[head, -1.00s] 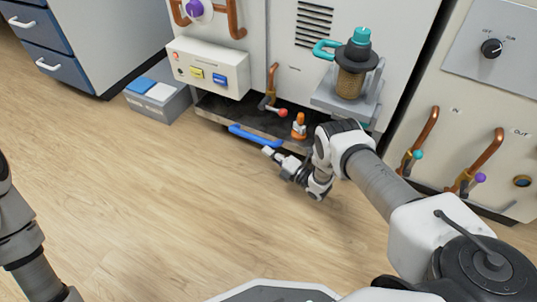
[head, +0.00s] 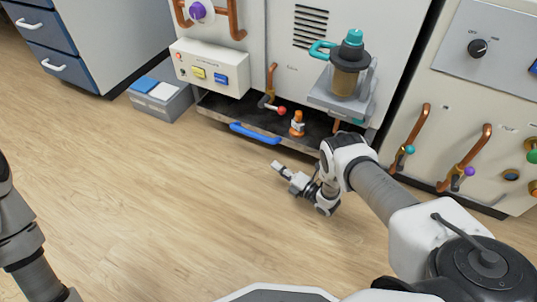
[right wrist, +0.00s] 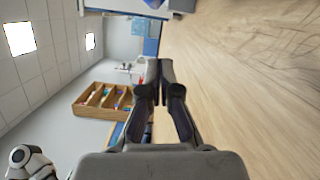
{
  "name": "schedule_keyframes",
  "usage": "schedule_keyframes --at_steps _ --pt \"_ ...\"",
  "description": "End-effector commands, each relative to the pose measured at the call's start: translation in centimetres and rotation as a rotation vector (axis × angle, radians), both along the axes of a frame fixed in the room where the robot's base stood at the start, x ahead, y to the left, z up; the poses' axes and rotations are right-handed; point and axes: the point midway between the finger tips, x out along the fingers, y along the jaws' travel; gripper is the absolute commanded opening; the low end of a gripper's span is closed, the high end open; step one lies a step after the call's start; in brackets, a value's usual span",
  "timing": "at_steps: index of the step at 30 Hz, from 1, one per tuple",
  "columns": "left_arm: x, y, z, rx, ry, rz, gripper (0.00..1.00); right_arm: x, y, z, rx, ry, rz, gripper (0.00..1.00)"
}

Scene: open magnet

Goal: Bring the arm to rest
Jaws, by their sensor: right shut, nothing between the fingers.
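My right arm comes in from the right in the head view. Its gripper (head: 282,169) is low over the wood floor, in front of the cabinet and apart from the blue handle (head: 255,133). In the right wrist view my right gripper (right wrist: 159,68) has its fingers together with nothing between them. Part of my left arm (head: 22,245) shows at the left edge of the head view; its gripper is out of the picture.
The cabinet carries a dark tray (head: 245,113), an orange-capped fitting (head: 297,123), a red-tipped valve (head: 281,110) and a cylinder with a teal knob (head: 345,75). A grey box (head: 165,103) stands at left. The floor (head: 170,210) in the middle is clear.

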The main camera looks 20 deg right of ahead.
Motion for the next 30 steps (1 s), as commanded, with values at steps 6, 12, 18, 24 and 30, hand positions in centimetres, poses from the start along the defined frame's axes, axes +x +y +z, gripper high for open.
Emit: schedule_keyframes --at_steps 6,12,18,24,30 --pt "-0.2 0.0 1.8 0.000 0.005 -0.003 0.47 -3.2 -1.3 0.0 0.001 0.001 0.002 0.00" --pt "-0.2 0.0 1.7 0.000 0.005 -0.004 0.47 -3.5 -1.4 -0.2 0.001 -0.001 0.003 0.00" --pt "-0.2 0.0 2.0 0.000 0.005 -0.003 0.47 -2.4 -1.3 1.3 0.002 -0.024 0.004 0.00" --pt "-0.2 0.0 3.3 0.000 0.005 -0.004 0.47 2.3 0.8 8.2 0.020 -0.112 0.029 0.00" --pt "-0.2 -0.1 5.5 0.000 0.006 -0.004 0.47 4.3 5.0 15.2 0.110 0.031 -0.019 0.00"
